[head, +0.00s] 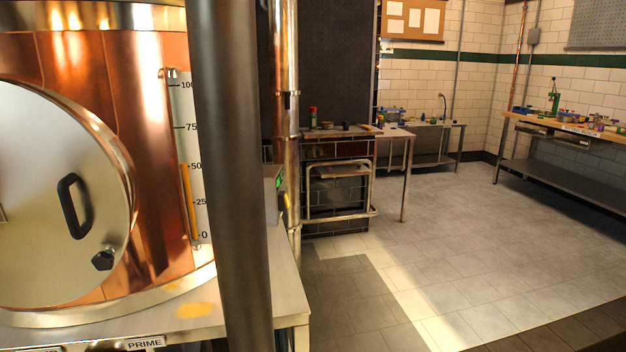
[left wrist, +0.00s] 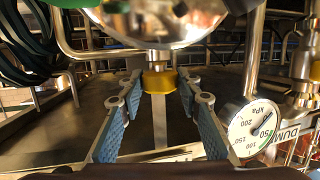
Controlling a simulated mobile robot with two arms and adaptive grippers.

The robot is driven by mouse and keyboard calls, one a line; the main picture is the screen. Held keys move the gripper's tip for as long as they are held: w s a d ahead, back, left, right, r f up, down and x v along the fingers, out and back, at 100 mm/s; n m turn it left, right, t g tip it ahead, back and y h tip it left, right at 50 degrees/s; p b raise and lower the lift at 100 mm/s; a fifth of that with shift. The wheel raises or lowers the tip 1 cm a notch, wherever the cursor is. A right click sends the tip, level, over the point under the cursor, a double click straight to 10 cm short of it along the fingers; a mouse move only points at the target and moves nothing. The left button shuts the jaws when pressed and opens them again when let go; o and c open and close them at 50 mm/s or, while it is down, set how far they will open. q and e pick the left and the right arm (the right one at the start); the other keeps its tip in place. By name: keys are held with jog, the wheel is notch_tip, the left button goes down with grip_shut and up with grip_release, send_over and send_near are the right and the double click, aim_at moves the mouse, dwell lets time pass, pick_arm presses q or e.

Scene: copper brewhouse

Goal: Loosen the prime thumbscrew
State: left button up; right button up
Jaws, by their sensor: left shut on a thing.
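In the left wrist view a small yellow knob (left wrist: 159,79), which looks like the thumbscrew, sits below a shiny round metal body (left wrist: 160,20). A pale flat stem hangs below it. My left gripper (left wrist: 160,88), with blue pads, has its fingertips on either side of the knob and is shut on it. Whether the screw has turned cannot be told. In the head view a PRIME label (head: 145,343) is on the front edge of the bench under the copper vessel (head: 155,130). Neither gripper shows in the head view.
A pressure gauge (left wrist: 254,128) stands close right of my left fingers, with a DUMP label behind it. Metal pipes and dark green hoses (left wrist: 25,45) surround the spot.

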pick_arm(q)
jog(key=o, duration=1.2)
jog(key=shift+s+a, duration=0.15)
jog(key=shift+c, duration=0.2)
jog(key=shift+d, duration=0.25)
jog(key=c, duration=1.2)
jog(key=o, duration=1.2)
jog(key=shift+d, duration=0.1)
jog(key=shift+a, duration=0.25)
